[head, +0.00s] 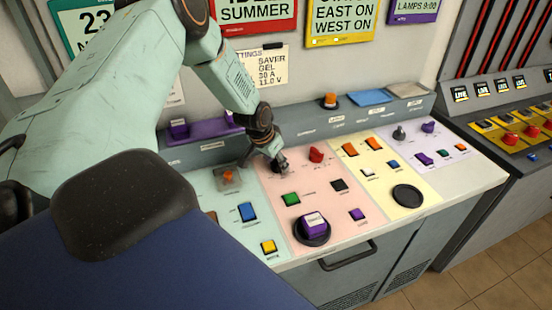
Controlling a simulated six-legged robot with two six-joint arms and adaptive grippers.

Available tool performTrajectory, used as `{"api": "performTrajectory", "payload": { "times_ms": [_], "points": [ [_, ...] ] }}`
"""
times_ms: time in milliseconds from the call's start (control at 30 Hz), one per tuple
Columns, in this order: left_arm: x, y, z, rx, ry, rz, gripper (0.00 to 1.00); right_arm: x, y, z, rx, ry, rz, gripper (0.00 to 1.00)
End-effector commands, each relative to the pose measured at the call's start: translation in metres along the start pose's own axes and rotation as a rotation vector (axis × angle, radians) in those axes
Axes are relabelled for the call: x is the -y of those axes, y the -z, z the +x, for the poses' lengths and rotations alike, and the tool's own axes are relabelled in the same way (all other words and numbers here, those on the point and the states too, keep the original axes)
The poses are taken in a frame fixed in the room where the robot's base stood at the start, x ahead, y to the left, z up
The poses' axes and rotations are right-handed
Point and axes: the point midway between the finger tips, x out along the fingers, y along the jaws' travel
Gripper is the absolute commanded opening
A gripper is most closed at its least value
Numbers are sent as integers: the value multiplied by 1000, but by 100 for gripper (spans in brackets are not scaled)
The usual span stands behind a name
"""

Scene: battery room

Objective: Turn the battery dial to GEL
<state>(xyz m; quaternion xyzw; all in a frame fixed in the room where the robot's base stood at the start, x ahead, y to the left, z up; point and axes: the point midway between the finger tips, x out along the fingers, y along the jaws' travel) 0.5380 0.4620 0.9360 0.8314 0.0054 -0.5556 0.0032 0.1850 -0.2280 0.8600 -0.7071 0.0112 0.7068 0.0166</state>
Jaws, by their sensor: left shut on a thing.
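My left arm comes in from the left and reaches down to the pink panel of the control desk. My left gripper (277,160) is shut on a small dark dial (280,168) at the upper left of that panel, and its fingers cover most of it. This looks like the battery dial; its pointer and the labels around it are too small or hidden to read. A paper note (266,66) on the wall behind lists "SAVER", "GEL", "30 A" and "11.0 V", partly hidden by my arm. My right gripper is not in view.
A red knob (316,154) stands close to the right of the gripper. An orange lamp (330,99) stands on the back ledge. An orange-topped control (229,176) is to the left.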

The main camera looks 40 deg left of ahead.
Motion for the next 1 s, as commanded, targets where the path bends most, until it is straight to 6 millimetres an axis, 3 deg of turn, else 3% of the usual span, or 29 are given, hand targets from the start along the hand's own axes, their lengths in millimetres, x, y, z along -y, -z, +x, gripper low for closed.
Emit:
{"api": "performTrajectory", "payload": {
  "times_ms": [733,767,1000],
  "points": [
    [1,0,0,-1,1,-1,12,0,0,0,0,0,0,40],
    [1,0,0,-1,1,-1,46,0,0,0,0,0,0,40],
    [0,0,0,-1,0,-1,65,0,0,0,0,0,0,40]
  ]
}}
